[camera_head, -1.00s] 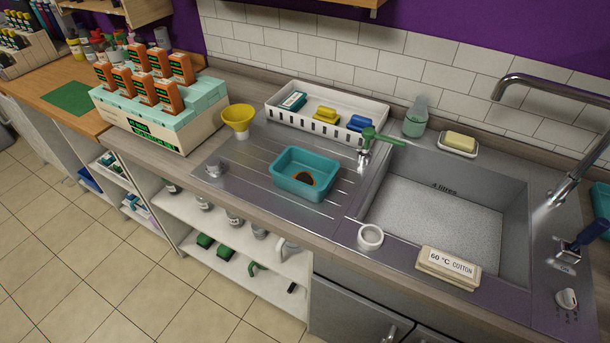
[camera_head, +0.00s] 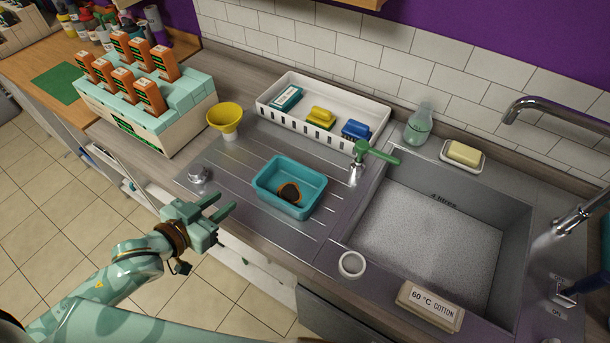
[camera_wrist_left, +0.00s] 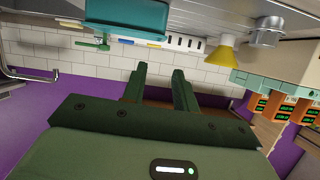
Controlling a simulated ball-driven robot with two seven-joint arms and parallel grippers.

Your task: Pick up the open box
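A teal open-topped box (camera_head: 265,190) sits on the ribbed drainer left of the sink, with a dark, orange-edged item (camera_head: 289,193) inside. A larger pale carton (camera_head: 150,131) with teal contents and several upright orange packs (camera_head: 150,96) stands at the left on the counter. My left gripper (camera_head: 227,203) is in front of the counter edge, left of the teal box and apart from it. Its two fingers are spread and empty, as the left wrist view (camera_wrist_left: 159,70) also shows. In that tilted view the teal box (camera_wrist_left: 130,16) shows at the top. My right gripper is not in view.
A yellow funnel (camera_head: 224,118) and a small metal knob (camera_head: 198,174) stand left of the teal box.

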